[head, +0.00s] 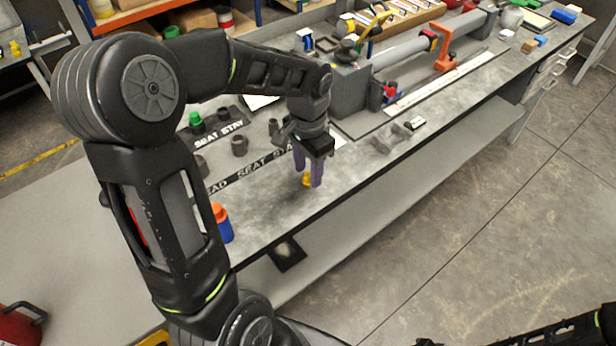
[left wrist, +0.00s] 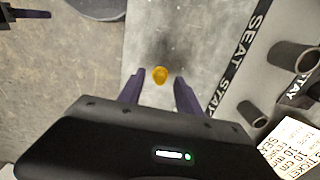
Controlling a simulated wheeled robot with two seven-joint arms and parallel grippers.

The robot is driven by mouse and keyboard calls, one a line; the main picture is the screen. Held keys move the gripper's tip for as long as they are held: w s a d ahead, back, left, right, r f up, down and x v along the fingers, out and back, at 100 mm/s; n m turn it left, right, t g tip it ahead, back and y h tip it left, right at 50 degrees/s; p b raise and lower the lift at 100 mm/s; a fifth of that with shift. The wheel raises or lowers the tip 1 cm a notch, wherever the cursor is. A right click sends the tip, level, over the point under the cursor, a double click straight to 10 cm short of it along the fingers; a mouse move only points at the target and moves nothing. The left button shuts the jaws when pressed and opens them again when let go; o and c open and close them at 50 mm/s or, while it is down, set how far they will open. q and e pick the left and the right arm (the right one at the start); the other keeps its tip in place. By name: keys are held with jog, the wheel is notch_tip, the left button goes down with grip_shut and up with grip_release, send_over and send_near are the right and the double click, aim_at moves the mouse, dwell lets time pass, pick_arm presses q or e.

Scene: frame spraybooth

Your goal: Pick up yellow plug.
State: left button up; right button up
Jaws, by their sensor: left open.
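The yellow plug (head: 307,181) stands on the grey workbench top (head: 350,185) near its front edge. In the left wrist view the small round yellow plug (left wrist: 160,75) lies between and a little beyond the two purple fingertips. My left gripper (head: 311,184) points down over the plug, with its fingers partly in front of it in the head view. The left gripper (left wrist: 159,85) is open and holds nothing. I cannot tell the exact height of the fingertips over the bench. My right gripper is not clearly visible; part of a dark arm shows at the bottom right.
An orange-capped blue bottle (head: 221,223) stands near the bench's front edge. Grey cylinders (head: 239,146) and a green plug (head: 196,120) sit by the "SEAT STAY" label. A grey fixture with a long tube (head: 405,50) stands behind to the right.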

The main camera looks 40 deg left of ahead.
pick_arm(q)
jog(key=shift+f, duration=1.35)
grip_shut()
